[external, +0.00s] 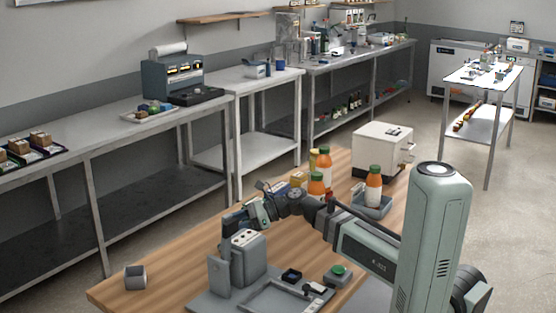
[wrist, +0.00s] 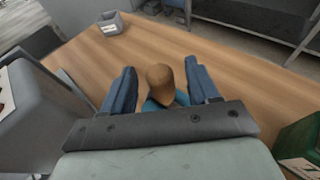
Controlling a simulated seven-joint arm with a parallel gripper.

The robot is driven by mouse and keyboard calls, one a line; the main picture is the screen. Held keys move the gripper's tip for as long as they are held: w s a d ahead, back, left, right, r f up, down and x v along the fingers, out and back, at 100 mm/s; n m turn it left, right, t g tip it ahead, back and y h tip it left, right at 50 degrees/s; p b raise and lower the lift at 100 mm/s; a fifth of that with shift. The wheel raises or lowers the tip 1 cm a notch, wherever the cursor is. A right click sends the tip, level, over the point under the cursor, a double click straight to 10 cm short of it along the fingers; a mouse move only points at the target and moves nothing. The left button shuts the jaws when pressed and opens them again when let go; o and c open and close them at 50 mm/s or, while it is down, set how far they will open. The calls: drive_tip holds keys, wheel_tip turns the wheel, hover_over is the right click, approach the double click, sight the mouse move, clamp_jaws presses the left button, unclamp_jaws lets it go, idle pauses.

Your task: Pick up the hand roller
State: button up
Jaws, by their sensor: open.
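A brown, rounded piece with a teal part below it, apparently the hand roller (wrist: 161,77), shows between my gripper's two blue fingers in the wrist view. My gripper (wrist: 160,82) is open, with a finger on either side of this piece. The wrist view does not settle whether the fingers touch it. Its lower part is hidden behind the gripper body. In the external view my gripper (external: 232,220) is low over the wooden table, just behind a grey machine. I cannot make out the roller there.
The grey machine (external: 249,258) stands close to my gripper. A grey holder (external: 135,278) sits at the table's left end and also shows in the wrist view (wrist: 109,24). Orange bottles (external: 374,186) and a white box (external: 382,150) stand farther back. Bare wood (external: 185,260) lies left of the machine.

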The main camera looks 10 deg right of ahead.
drive_tip(key=shift+x, duration=1.35)
clamp_jaws()
